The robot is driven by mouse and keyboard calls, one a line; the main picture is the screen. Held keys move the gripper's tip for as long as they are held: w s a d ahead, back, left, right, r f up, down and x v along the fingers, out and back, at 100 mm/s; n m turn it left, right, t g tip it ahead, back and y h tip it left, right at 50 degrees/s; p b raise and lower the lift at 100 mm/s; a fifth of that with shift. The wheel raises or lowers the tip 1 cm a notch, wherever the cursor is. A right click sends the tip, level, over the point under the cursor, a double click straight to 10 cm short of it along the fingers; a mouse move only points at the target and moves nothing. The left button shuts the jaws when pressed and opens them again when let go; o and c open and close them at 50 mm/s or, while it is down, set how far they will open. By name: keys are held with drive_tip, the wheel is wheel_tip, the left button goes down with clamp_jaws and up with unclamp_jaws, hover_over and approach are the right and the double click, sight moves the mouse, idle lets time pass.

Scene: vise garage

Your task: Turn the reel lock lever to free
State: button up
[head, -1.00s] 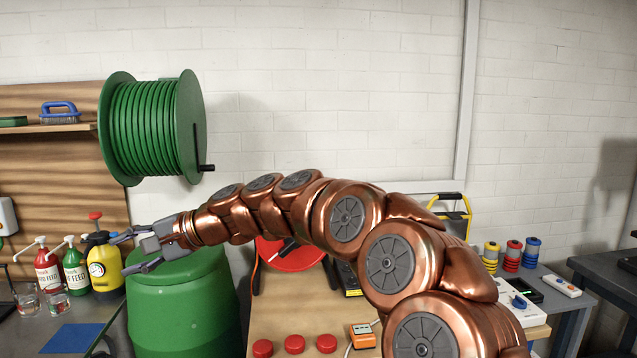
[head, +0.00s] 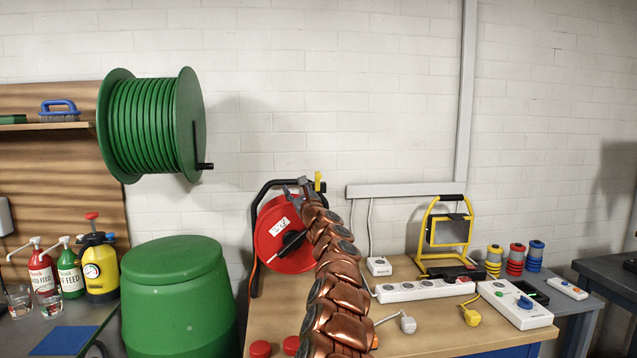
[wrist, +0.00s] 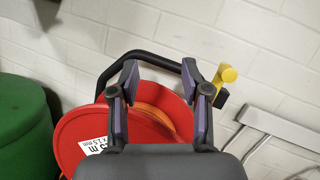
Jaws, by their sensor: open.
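A red cable reel (head: 284,238) stands on the wooden bench in a black tube frame, with a white label and a black hub crank on its face. A yellow lever (head: 318,182) sits at the frame's upper right corner; in the wrist view the yellow lever (wrist: 226,75) shows just right of the right finger, on a black mount. I take it for the reel lock lever. My gripper (head: 295,188) is open and empty at the top of the reel, left of the lever. In the wrist view its fingers (wrist: 160,82) point toward the frame's top bar. I cannot tell whether they touch anything.
A green hose reel (head: 150,125) hangs on the wall, and a green barrel (head: 176,300) stands left of the bench. A yellow work lamp (head: 447,235), a white power strip (head: 425,289) and cable plugs lie to the right. A white wall conduit (wrist: 285,128) runs right of the lever.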

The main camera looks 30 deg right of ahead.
sight(319, 177)
drive_tip(key=shift+s+d+r+m+h, duration=0.1)
drive_tip(key=shift+s+d+m+h, duration=0.2)
drive_tip(key=shift+d+m+h, duration=0.8)
drive_tip(key=shift+s+d+m+h, duration=0.3)
drive_tip(key=shift+d+h, duration=0.35)
drive_tip(key=shift+d, duration=1.15)
drive_tip(key=shift+s+d+r+m+h, duration=0.1)
drive_tip(key=shift+s+d+m+h, duration=0.2)
drive_tip(key=shift+d+m+h, duration=0.8)
drive_tip(key=shift+w+d+f+n+y+p, duration=0.1)
drive_tip(key=shift+w+d+n+y+p, duration=0.15)
drive_tip(key=shift+w+d+n+p, duration=0.25)
drive_tip(key=shift+w+d+r+p, duration=0.15)
drive_tip(key=shift+w+r+p, duration=0.15)
drive_tip(key=shift+w+r, duration=0.2)
drive_tip(key=shift+w+d+f+p, duration=0.1)
drive_tip(key=shift+w+d+p, duration=0.1)
drive_tip(key=shift+w, duration=0.15)
drive_tip(key=shift+w+d+p, duration=0.1)
drive_tip(key=shift+w+p, duration=0.1)
drive_tip(key=shift+w, duration=0.1)
drive_tip(key=shift+w+r+p, duration=0.5)
drive_tip(key=shift+r+p, duration=0.1)
drive_tip(key=shift+p, duration=0.05)
drive_tip(key=shift+w+d+f+p, duration=0.1)
drive_tip(key=shift+w+d+p, duration=0.15)
drive_tip(key=shift+w+p, duration=0.4)
drive_tip(key=shift+c, duration=0.3)
